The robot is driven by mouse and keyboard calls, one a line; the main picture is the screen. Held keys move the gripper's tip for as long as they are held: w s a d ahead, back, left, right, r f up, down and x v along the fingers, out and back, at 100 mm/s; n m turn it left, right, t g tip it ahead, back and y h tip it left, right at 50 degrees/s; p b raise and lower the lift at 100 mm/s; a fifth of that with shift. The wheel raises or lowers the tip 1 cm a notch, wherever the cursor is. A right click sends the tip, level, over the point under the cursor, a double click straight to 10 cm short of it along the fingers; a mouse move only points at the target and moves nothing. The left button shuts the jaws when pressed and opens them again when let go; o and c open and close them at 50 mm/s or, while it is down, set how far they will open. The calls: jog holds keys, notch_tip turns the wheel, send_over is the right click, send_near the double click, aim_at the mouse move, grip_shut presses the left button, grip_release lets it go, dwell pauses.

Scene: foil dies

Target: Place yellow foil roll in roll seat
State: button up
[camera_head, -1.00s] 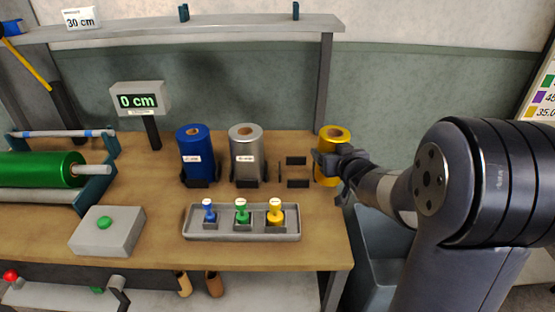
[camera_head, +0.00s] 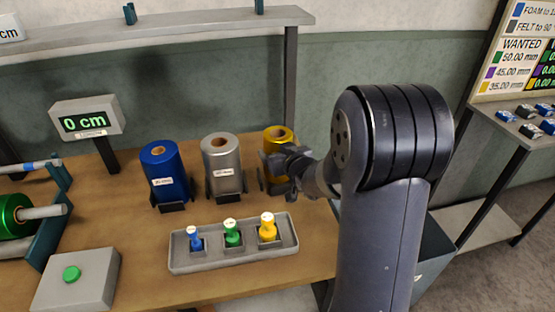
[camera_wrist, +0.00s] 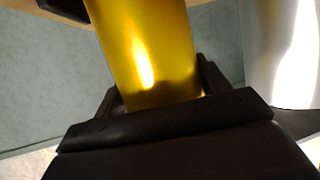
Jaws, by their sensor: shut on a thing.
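The yellow foil roll (camera_head: 279,136) stands upright to the right of the silver roll, at the back right of the bench. My gripper (camera_head: 284,162) is shut on it from the right front, and its fingers show on both sides of the roll in the wrist view (camera_wrist: 155,92). The black roll seat (camera_head: 263,180) shows only in part at the roll's lower left; the roll and my gripper hide the rest. The roll is over or at this seat, but I cannot tell whether its bottom touches the bench.
The blue roll (camera_head: 164,172) and silver roll (camera_head: 222,165) stand in black seats to the left. A grey tray (camera_head: 190,264) with blue, green and yellow stamp-like pieces lies in front. A shelf post (camera_head: 290,85) rises behind the yellow roll. A green-button box (camera_head: 100,288) sits front left.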

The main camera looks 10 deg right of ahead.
jog(key=shift+f, duration=1)
jog(key=shift+f+b, duration=0.25)
jog(key=shift+b, duration=0.05)
jog(key=o, duration=1.3)
jog(key=shift+r, duration=0.1)
jog(key=shift+r, duration=0.1)
jog(key=v, duration=1.2)
jog(key=shift+p, duration=0.4)
